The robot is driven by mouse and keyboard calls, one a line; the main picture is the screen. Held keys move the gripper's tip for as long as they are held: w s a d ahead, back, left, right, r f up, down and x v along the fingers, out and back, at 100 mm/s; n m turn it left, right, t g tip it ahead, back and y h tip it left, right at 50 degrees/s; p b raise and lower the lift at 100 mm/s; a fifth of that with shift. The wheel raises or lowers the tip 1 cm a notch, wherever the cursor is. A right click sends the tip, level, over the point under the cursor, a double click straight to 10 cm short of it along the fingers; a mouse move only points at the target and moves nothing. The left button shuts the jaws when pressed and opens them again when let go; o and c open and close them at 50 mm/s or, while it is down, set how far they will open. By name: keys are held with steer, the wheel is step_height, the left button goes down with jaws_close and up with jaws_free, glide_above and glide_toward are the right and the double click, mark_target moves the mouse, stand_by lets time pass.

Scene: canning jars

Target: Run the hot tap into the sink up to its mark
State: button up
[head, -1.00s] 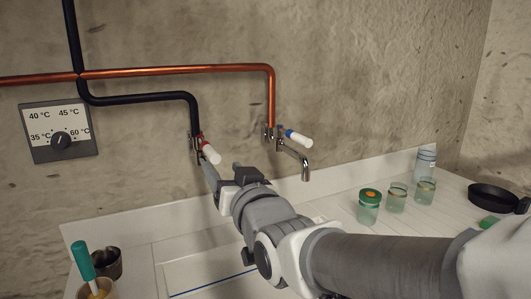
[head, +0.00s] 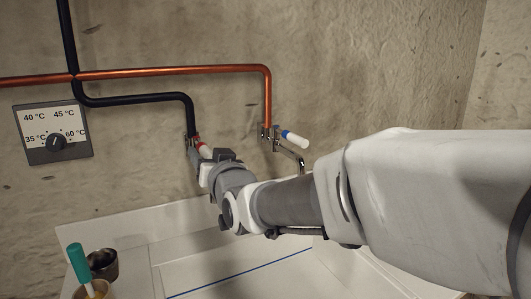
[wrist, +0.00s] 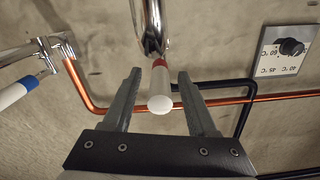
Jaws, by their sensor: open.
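The red-banded tap has a white handle (head: 205,151) and hangs on the black pipe. In the wrist view its round white end (wrist: 160,104) lies between the fingers of my open gripper (wrist: 158,75), with gaps on both sides. In the head view my gripper (head: 199,160) is at this handle and partly covers it. The blue-banded tap (head: 294,139) is on the copper pipe to the right; it also shows in the wrist view (wrist: 14,95). The white sink (head: 225,262) is below, with a blue line (head: 240,275) on its inside. No water shows; the red-banded tap's spout is hidden in the head view.
A temperature dial (head: 55,142) is on the wall at left, marked 35 to 60 °C. A dark cup (head: 103,264) and a teal-handled tool (head: 79,262) stand at lower left. My arm hides the right counter. Copper and black pipes run along the wall.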

jaws_close()
stand_by(1.3)
